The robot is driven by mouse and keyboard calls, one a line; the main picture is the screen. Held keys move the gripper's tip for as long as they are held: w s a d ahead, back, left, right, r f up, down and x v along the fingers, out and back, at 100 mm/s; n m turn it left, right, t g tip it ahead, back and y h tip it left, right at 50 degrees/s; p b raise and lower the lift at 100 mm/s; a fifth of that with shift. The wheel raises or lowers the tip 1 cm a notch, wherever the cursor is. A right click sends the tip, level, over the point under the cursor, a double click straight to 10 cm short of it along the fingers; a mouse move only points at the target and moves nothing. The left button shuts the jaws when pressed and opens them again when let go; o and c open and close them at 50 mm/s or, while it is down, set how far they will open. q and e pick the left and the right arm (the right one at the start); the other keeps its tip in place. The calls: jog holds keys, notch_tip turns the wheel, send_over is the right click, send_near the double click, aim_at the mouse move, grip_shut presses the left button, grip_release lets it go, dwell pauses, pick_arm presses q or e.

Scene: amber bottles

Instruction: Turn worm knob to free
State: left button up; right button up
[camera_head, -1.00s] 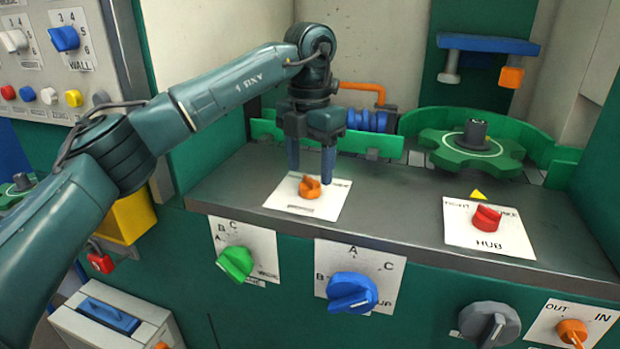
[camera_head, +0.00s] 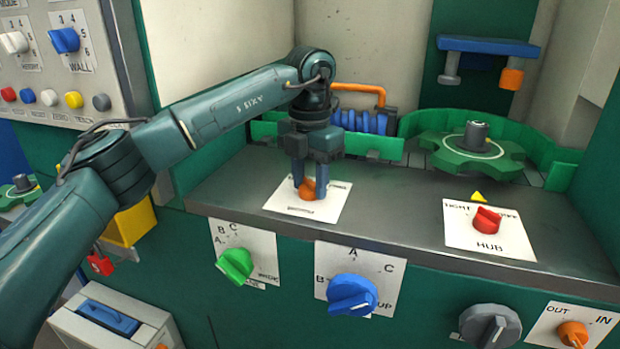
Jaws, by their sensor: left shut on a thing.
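The orange knob (camera_head: 308,190) sits on a white label plate (camera_head: 325,211) on top of the grey ledge; the plate's lettering is too small to read, and I take this for the worm knob. My left gripper (camera_head: 309,188) points down over it, with its fingers shut on the knob from both sides. The fingers and the gripper body hide part of the knob. The blue worm (camera_head: 362,121) lies behind the gripper, partly hidden by it, near the green gear wheel (camera_head: 472,151). My right gripper is not in view.
A red HUB knob (camera_head: 486,219) sits on the ledge (camera_head: 400,208) to the right. Green (camera_head: 236,265), blue (camera_head: 352,294), grey (camera_head: 490,326) and orange (camera_head: 572,333) knobs are on the front panel below. The ledge between the two plates is clear.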

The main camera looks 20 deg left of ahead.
pick_arm(q)
jog(key=shift+c, duration=1)
